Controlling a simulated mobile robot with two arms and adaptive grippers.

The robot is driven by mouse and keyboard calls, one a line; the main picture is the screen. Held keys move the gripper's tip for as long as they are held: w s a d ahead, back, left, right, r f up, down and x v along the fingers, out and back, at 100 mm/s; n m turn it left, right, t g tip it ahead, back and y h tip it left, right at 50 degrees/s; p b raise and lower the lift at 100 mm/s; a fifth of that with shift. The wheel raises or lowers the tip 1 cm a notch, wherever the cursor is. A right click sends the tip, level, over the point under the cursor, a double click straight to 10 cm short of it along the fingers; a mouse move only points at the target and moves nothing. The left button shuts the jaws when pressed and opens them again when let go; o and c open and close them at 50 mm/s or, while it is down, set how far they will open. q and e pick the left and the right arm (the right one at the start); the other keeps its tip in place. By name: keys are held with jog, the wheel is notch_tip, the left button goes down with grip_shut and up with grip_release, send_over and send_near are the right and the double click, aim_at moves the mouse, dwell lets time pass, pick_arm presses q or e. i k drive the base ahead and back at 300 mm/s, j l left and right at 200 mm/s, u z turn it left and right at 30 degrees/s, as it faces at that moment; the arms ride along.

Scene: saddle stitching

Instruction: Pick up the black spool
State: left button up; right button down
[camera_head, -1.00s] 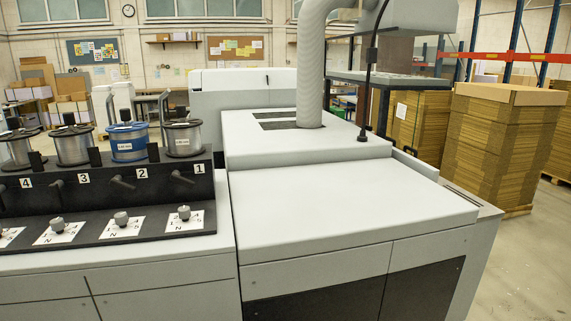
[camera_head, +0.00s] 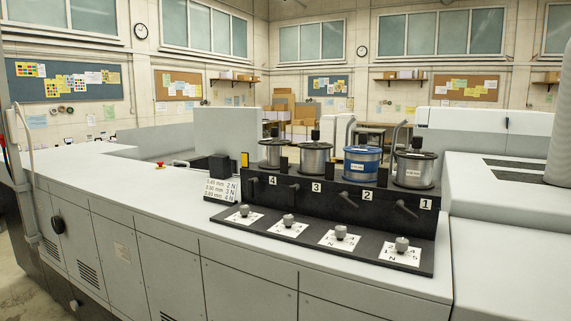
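A row of spools stands on a black stand (camera_head: 300,204) with positions numbered 4 to 1 from left to right. The spool at position 1 (camera_head: 414,171) is silvery with a dark top rim and a small white label. Position 2 holds a blue spool (camera_head: 361,165) with a label. Positions 3 and 4 hold silvery spools, one at 3 (camera_head: 315,160) and one at 4 (camera_head: 271,154), with dark knobs above. No wholly black spool can be made out. Neither of my grippers is in view.
Dial knobs sit on white scale plates along the stand's front, such as the one below position 1 (camera_head: 402,244). A sign (camera_head: 220,190) with wire sizes stands left of the stand. The white machine top (camera_head: 130,178) has free room farther left.

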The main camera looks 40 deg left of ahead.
aim_at(274, 152)
jog(key=u, duration=1.2)
